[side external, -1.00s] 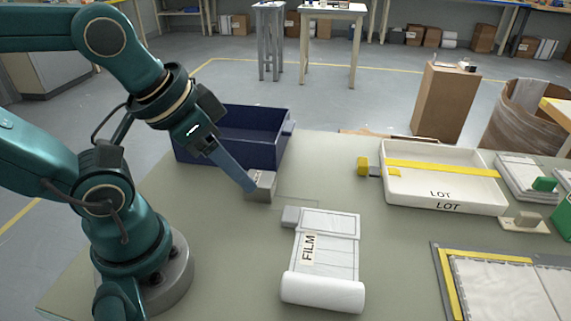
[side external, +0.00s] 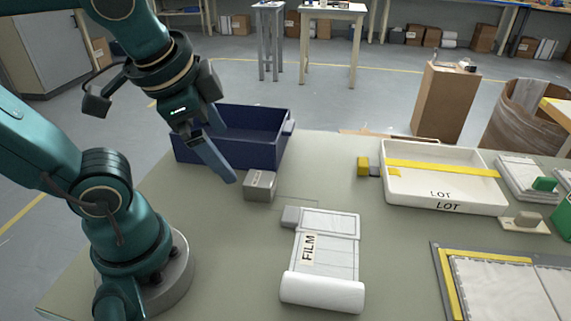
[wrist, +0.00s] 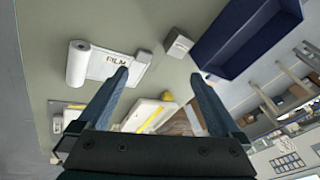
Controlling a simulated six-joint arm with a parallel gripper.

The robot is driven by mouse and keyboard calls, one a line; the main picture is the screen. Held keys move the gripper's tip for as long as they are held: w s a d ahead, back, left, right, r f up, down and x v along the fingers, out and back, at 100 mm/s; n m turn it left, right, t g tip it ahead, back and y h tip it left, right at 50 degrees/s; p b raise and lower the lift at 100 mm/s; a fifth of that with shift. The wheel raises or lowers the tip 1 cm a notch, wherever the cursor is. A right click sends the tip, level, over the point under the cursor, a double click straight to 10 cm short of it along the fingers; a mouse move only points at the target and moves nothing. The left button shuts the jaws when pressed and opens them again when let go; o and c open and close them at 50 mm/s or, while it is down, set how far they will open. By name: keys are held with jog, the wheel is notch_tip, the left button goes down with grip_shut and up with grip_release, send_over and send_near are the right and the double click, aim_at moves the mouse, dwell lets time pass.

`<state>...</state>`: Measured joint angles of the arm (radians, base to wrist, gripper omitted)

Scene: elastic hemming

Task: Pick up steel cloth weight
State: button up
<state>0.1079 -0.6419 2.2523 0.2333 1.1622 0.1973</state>
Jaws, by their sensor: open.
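A grey box-shaped block with a small label on its top (side external: 260,187), which looks like the steel cloth weight, sits on the table in front of the navy crate. It also shows in the wrist view (wrist: 179,47), beyond my fingertips. My gripper (side external: 232,179) is just left of the block in the side view, apart from it. In the wrist view the two fingers (wrist: 160,75) are spread with nothing between them. A smaller grey block (side external: 291,217) lies at the corner of the film sheet.
The navy crate (side external: 240,124) stands behind the block. The film roll (side external: 322,292) lies in front, to the right. The table between the film and tray is clear.

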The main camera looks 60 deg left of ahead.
jog(key=a+f+m+y, duration=0.2)
jog(key=a+m+y, duration=0.1)
jog(key=a+m, duration=0.15)
notch_tip(320, 180, up, 4)
jog(key=m+t+y, duration=0.4)
jog(key=m+t, duration=0.1)
jog(key=m, duration=1.3)
send_over(259, 181)
jog(key=f, duration=1.7)
jog(key=shift+s+d, duration=0.3)
jog(key=shift+s, duration=0.1)
jog(key=shift+f, duration=0.7)
jog(key=shift+y, duration=0.3)
jog(key=shift+x, duration=2.6)
jog(key=shift+r, duration=0.1)
grip_shut()
